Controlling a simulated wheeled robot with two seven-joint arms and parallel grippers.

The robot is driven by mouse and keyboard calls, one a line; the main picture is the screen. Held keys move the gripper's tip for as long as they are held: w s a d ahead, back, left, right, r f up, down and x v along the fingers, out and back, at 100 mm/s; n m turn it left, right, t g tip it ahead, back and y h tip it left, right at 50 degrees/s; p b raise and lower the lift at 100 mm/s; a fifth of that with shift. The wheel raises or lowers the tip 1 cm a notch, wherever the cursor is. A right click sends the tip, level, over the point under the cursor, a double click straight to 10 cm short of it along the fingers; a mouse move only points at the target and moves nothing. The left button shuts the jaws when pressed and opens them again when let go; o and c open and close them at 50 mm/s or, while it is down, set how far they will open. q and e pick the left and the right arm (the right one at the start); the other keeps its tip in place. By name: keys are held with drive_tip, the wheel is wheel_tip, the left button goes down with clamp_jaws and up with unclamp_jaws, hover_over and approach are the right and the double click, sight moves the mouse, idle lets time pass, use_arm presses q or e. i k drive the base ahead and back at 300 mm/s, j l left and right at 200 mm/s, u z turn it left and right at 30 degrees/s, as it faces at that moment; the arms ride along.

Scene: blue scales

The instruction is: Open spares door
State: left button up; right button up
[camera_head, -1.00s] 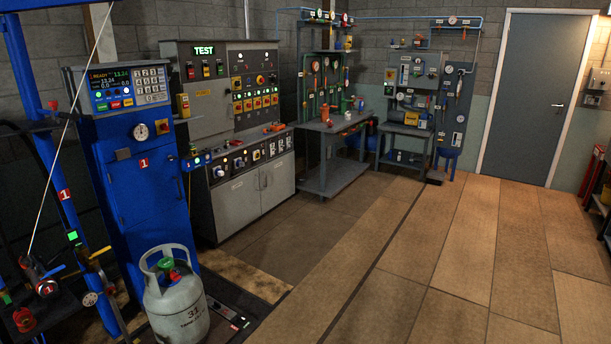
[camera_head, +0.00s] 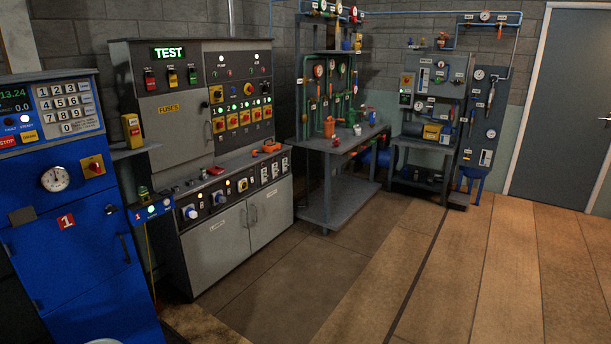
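A grey test cabinet (camera_head: 195,120) stands against the back wall, left of centre, under a lit TEST sign. Its lower part has two grey doors, a left door (camera_head: 215,250) and a right door (camera_head: 271,212), both shut. Each has a small white label too small to read, and dark vertical handles sit near where they meet. The upper left panel (camera_head: 168,130) carries a yellow FUSES label and is also shut. I cannot tell which door is the spares door. Neither of my grippers is in view.
A blue cabinet (camera_head: 75,240) with a keypad and gauge stands close at the left. A grey workbench (camera_head: 335,185) with a red can stands right of the test cabinet. A grey room door (camera_head: 570,110) is at the far right. The floor (camera_head: 400,270) in front is clear.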

sight(270, 212)
drive_tip(key=i, duration=4)
